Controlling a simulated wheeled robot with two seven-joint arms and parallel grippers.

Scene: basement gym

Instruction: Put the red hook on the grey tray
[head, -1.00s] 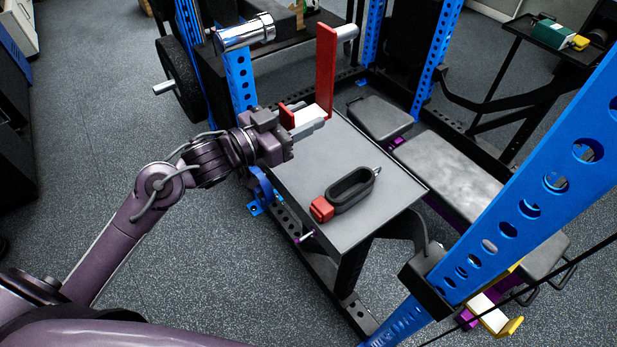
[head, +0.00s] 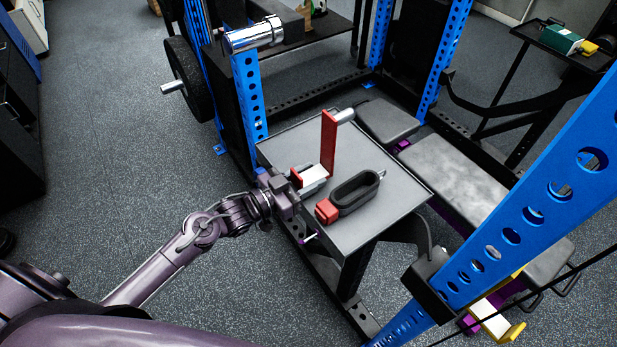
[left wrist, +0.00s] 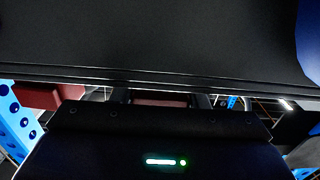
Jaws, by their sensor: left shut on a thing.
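The red hook (head: 328,145) is an upright red plate with a silver peg at its top and a white-padded lower arm. My left gripper (head: 315,181) is shut on its lower arm, at the left part of the grey tray (head: 381,217). I cannot tell whether the hook touches the tray surface. In the left wrist view, dark surfaces fill most of the picture; a dull red part (left wrist: 50,96), likely the hook, shows at the left. My right gripper is not in view.
A black loop-shaped thing (head: 353,193) with a red end lies on the tray, just right of my gripper. A blue rack post (head: 248,95) stands behind the tray at left, another blue post (head: 510,235) at right. A padded bench (head: 452,163) is beyond the tray.

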